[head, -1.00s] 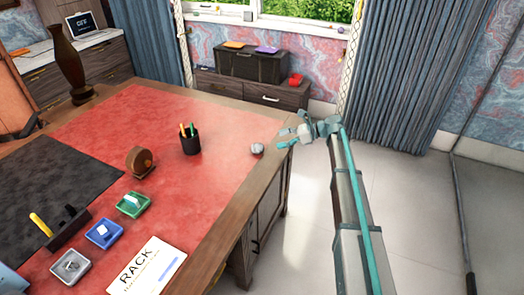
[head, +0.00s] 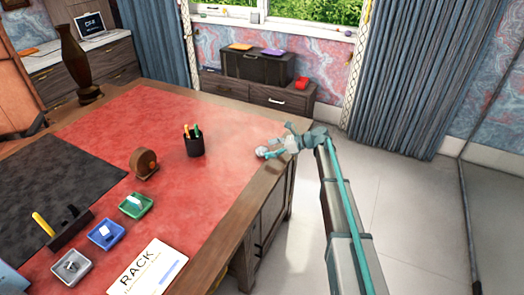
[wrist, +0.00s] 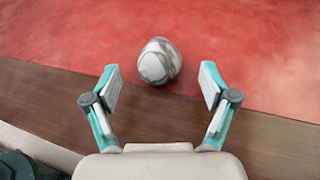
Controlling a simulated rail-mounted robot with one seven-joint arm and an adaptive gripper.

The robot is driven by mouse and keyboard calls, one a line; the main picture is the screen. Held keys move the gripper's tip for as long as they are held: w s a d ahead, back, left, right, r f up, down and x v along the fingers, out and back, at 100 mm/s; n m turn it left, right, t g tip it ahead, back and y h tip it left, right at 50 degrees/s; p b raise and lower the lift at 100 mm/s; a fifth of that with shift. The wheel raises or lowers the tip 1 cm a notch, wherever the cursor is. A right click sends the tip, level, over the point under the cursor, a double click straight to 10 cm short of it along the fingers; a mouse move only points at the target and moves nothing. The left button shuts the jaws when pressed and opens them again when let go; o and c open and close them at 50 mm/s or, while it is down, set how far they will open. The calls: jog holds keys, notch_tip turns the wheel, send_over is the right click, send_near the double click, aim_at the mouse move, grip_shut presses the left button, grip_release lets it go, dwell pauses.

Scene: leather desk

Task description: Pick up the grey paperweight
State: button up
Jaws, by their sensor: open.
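The grey paperweight (wrist: 159,62) is a rounded, marbled grey and white stone. It rests on the red leather near the desk's wooden edge. In the head view the paperweight (head: 262,152) is partly covered by my gripper (head: 273,144). In the wrist view my gripper (wrist: 156,90) is open and empty, with one finger to each side. The paperweight lies centred between the fingers and slightly beyond their tips, with a visible gap on both sides.
A black pen cup (head: 195,146) and a round wooden object (head: 144,163) stand to the left on the desk (head: 226,229). Green (head: 136,205), blue (head: 106,234) and grey (head: 71,268) trays and a RACK card (head: 152,270) are nearer. The leather around the paperweight is clear.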

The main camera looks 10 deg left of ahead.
aim_at(262, 150)
jog(key=shift+x, duration=1.5)
jog(key=c, duration=1.4)
jog(key=shift+r, duration=0.2)
